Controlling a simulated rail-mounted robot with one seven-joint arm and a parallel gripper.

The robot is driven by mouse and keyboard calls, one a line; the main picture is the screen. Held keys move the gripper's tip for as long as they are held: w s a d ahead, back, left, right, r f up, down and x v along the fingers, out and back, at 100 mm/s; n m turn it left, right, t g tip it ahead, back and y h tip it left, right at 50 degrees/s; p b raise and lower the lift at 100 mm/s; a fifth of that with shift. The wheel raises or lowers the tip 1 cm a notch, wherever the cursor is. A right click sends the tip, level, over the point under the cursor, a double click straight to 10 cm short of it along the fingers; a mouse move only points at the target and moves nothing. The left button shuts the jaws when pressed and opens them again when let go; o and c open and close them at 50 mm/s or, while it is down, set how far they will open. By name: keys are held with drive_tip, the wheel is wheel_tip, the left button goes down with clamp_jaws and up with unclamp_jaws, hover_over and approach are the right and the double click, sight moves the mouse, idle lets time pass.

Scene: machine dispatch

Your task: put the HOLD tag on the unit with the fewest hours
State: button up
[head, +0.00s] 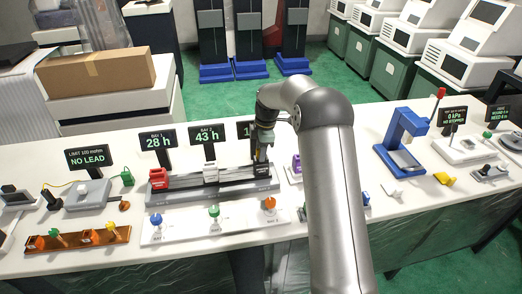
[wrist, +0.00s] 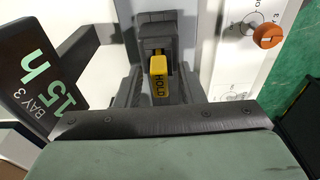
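The yellow HOLD tag (wrist: 159,88) is against the near face of a dark unit (wrist: 157,40) in the wrist view; whether it is hooked on is hard to tell. The sign beside it (wrist: 45,78) reads BAY 3, 15 h. My gripper (wrist: 162,88) is open, its dark fingers apart on either side of the tag. In the head view my gripper (head: 262,150) is at the bay 3 unit and hides most of it and its sign. A red unit (head: 158,179) stands under the 28 h sign (head: 158,141), a pale unit (head: 210,173) under the 43 h sign (head: 207,134).
In front of the bays a white panel (head: 190,229) bears blue, green and orange knobs. To the left is an orange-brown rack (head: 75,240) with coloured pieces. A blue press (head: 402,140) stands to the right. My arm hides part of the table's middle.

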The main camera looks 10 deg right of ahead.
wheel_tip(320, 180, up, 12)
drive_tip(key=d+b, duration=0.1)
drive_tip(key=s+a+r+m, duration=0.1)
drive_tip(key=s+r+m, duration=0.3)
drive_tip(key=s, duration=0.6)
drive_tip(key=s+f+m, duration=0.2)
drive_tip(key=s+m, duration=0.2)
drive_tip(key=s, duration=0.6)
drive_tip(key=s+f+m+h, duration=0.1)
drive_tip(key=s+m, duration=0.4)
drive_tip(key=s, duration=0.6)
drive_tip(key=s+f+m, duration=0.4)
drive_tip(key=s, duration=0.6)
drive_tip(key=shift+s+m+t, duration=0.15)
drive_tip(key=shift+m+t, duration=0.25)
drive_tip(key=shift+f, duration=0.1)
